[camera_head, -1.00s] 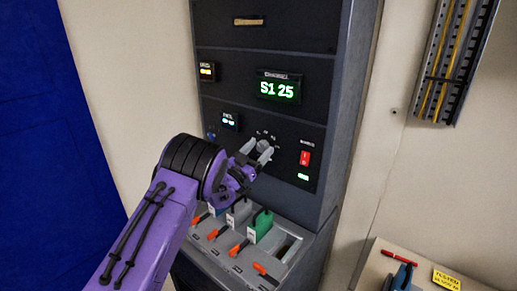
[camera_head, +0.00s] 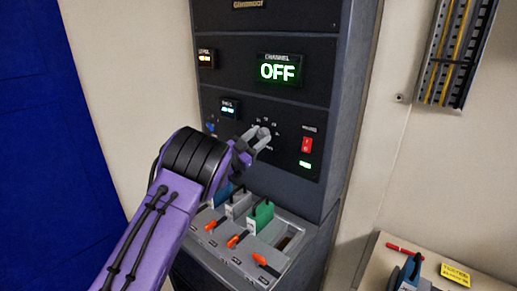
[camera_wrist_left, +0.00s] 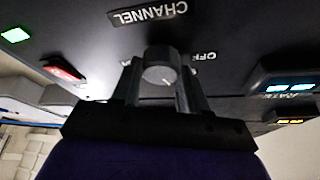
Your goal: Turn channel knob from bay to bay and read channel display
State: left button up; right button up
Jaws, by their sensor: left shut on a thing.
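The channel knob (camera_head: 263,132) is a round grey knob on the dark rack panel. My left gripper (camera_head: 257,139) is shut on it, one finger on each side. The wrist view shows the knob (camera_wrist_left: 160,72) between the two fingers of the left gripper (camera_wrist_left: 161,84), with a pale mark on its face. An OFF label (camera_wrist_left: 204,57) and a CHANNEL label (camera_wrist_left: 148,16) are beside it, and the other position marks are partly hidden. The channel display (camera_head: 280,70) reads OFF in green-white characters. My right gripper is not in view.
A red switch (camera_head: 307,145) and a small green light (camera_head: 305,164) are right of the knob. Below are a green module (camera_head: 262,217), other modules and orange levers (camera_head: 233,241). A bench (camera_head: 380,251) with a red pen and yellow label stands at lower right.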

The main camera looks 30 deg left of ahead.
pick_arm(q)
jog(key=m+b, duration=0.1)
jog(key=m+g+h+b, duration=0.1)
jog(key=m+b, duration=0.2)
jog(key=shift+f+m+h+b, duration=0.25)
jog(key=shift+m+h+b, duration=0.05)
jog(key=shift+b, duration=0.05)
jog(key=shift+r+m+g+h+b, duration=0.3)
jog(key=shift+m+g+b, duration=0.1)
jog(key=shift+m+b, duration=0.25)
jog(key=shift+a, duration=0.1)
jog(key=o, duration=1.1)
jog(key=shift+c, duration=0.2)
jog(key=b+v, duration=0.4)
jog(key=v, duration=0.6)
jog(key=shift+s, duration=0.25)
